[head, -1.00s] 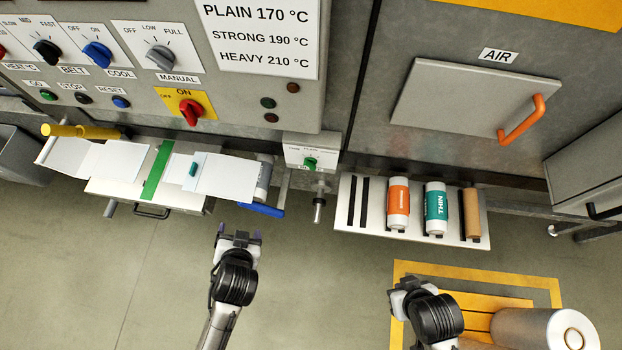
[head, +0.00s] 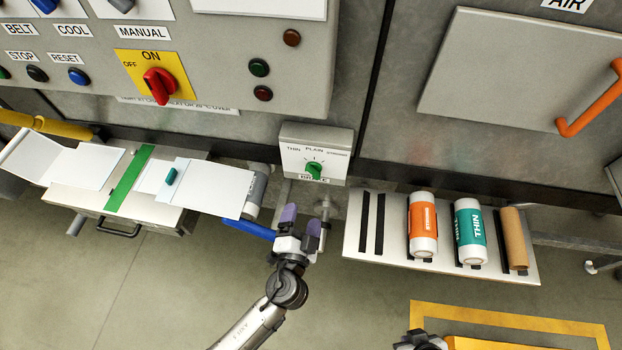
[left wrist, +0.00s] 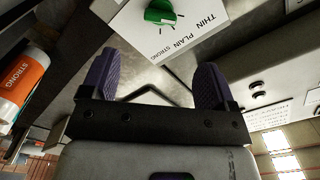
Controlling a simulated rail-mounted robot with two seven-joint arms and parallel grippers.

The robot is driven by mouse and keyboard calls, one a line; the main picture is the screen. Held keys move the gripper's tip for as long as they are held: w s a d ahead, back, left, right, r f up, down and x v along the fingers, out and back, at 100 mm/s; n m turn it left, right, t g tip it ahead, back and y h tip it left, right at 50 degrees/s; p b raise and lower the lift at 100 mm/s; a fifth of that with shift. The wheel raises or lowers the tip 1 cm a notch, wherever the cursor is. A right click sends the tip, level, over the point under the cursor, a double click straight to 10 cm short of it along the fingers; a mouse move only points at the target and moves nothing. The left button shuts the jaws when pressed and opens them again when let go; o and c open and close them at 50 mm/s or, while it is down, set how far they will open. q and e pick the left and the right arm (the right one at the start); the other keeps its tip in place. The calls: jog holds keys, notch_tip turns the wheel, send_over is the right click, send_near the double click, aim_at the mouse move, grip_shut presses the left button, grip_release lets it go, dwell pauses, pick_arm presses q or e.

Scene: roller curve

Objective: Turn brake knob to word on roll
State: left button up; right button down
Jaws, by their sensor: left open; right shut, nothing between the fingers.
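The green brake knob (head: 314,170) is on a white box (head: 329,138) marked THIN, PLAIN and STRONG. The knob also shows at the top of the left wrist view (left wrist: 160,12). My left gripper (head: 302,218) is open and empty just below the box, apart from the knob. A grey-ended roll (head: 257,188) sits beside the white sheets; I can read no word on it. An orange roll (head: 423,222) reads STRONG and a teal roll (head: 470,230) reads THIN. My right gripper (head: 425,341) is shut, cut off at the bottom edge.
The rolls and a brown core (head: 514,236) lie on a white shelf (head: 387,246) right of my left gripper. A blue lever (head: 250,228) is close on its left. A red switch (head: 159,85) is on the panel above.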

aim_at(311, 176)
pick_arm(q)
jog(key=w, duration=0.4)
jog(key=w+d, duration=0.1)
jog(key=w, duration=0.3)
jog(key=w+d+b, duration=0.1)
jog(key=w, duration=0.3)
jog(key=shift+w+r, duration=0.1)
jog(key=shift+w, duration=0.1)
jog(key=shift+c, duration=0.2)
jog(key=c, duration=0.9)
